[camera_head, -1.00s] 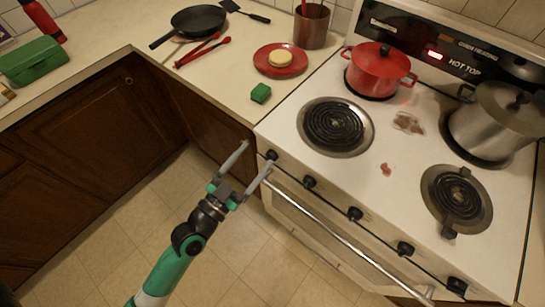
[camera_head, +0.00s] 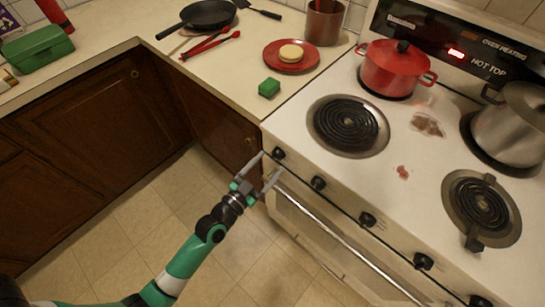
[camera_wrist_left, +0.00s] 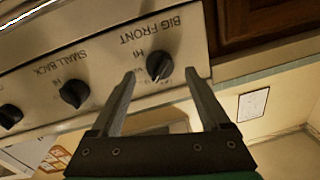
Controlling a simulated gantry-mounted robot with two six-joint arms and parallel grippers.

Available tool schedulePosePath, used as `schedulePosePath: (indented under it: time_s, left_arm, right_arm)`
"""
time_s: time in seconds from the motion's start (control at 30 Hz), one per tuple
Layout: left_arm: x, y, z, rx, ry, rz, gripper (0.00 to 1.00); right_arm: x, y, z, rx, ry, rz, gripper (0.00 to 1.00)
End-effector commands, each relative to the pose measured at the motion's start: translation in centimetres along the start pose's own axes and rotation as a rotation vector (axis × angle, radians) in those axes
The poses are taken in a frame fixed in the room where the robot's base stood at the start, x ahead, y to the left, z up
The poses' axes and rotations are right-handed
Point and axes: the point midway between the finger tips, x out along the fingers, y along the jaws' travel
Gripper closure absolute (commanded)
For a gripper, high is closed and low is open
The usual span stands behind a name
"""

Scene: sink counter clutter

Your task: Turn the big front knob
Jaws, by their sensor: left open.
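The big front knob (camera_wrist_left: 159,65) is a black knob on the stove's front panel, under the label "BIG FRONT" in the left wrist view. In the head view it is the leftmost knob (camera_head: 278,153), at the stove's left front corner. My left gripper (camera_head: 267,164) is open and points at the panel just by this knob. In the left wrist view its two fingers (camera_wrist_left: 160,82) stand apart on either side below the knob, with nothing between them. I cannot tell whether a finger touches the panel. My right gripper is not in view.
The "SMALL BACK" knob (camera_wrist_left: 74,93) is beside it. The oven handle (camera_head: 345,245) runs below the knobs. The stove top carries a red pot (camera_head: 392,72) and a steel pot (camera_head: 512,130). A green sponge (camera_head: 269,88) lies on the counter. The floor in front is clear.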

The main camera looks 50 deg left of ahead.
Motion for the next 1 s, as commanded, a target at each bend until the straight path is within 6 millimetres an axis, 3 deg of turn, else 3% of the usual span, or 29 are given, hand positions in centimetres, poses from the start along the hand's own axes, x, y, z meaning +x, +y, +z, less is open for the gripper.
schedulePosePath:
  time_s: [0.2, 0.47, 0.9, 1.0]
  left_arm:
    - [2.4, 0.0, 0.0, 0.0, 0.0, 0.0, 0.2]
    - [2.6, 0.0, 0.1, 0.0, -0.001, 0.0, 0.2]
    - [2.5, 0.0, 0.1, 0.0, 0.0, 0.0, 0.99]
    - [2.5, 0.0, 0.1, -0.001, 0.0, 0.0, 1.0]
  right_arm:
    - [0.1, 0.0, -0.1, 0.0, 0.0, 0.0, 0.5]
    - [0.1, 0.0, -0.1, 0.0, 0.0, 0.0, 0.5]
    - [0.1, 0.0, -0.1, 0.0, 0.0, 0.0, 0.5]
    - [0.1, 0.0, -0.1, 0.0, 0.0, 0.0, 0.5]
